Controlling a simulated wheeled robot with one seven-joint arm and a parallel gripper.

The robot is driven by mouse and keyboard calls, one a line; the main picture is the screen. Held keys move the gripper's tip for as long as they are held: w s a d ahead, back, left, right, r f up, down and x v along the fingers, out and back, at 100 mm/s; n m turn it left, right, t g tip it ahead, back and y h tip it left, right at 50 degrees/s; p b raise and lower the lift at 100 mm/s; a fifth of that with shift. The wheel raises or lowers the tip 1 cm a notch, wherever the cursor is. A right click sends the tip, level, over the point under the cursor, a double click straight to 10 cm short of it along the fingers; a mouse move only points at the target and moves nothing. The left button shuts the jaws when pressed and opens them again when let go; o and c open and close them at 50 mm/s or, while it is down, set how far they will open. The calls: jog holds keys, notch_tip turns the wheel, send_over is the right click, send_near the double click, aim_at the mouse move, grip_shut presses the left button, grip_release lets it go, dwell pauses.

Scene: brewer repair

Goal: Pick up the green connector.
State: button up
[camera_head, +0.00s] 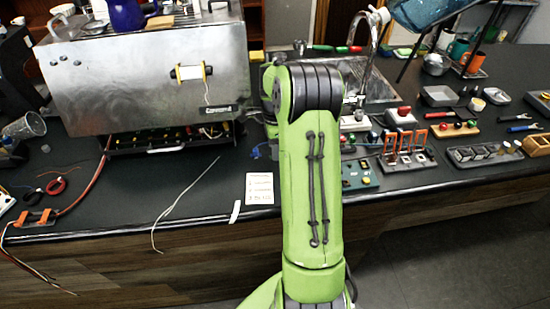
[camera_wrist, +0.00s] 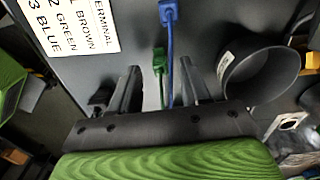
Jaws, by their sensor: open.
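The green connector (camera_wrist: 159,55) shows in the wrist view as a small green plug with a thin green wire running down from it. My gripper (camera_wrist: 160,67) is open, with one dark finger on each side of the green connector's line and clear gaps between. I cannot tell the height of the fingertips above the counter. A blue connector (camera_wrist: 168,13) on a blue cable lies just beyond the green one, and its cable passes close to the right finger. In the head view my own green arm hides the gripper and the green connector.
A white label sheet (camera_wrist: 78,22) listing brown, green and blue lies left of the connectors. A dark round cup-like part (camera_wrist: 262,75) stands close to the right finger. The steel brewer (camera_head: 140,75) stands at the back left; tool trays (camera_head: 485,153) are at right.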

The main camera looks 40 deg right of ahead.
jog(key=shift+f, duration=0.45)
grip_shut()
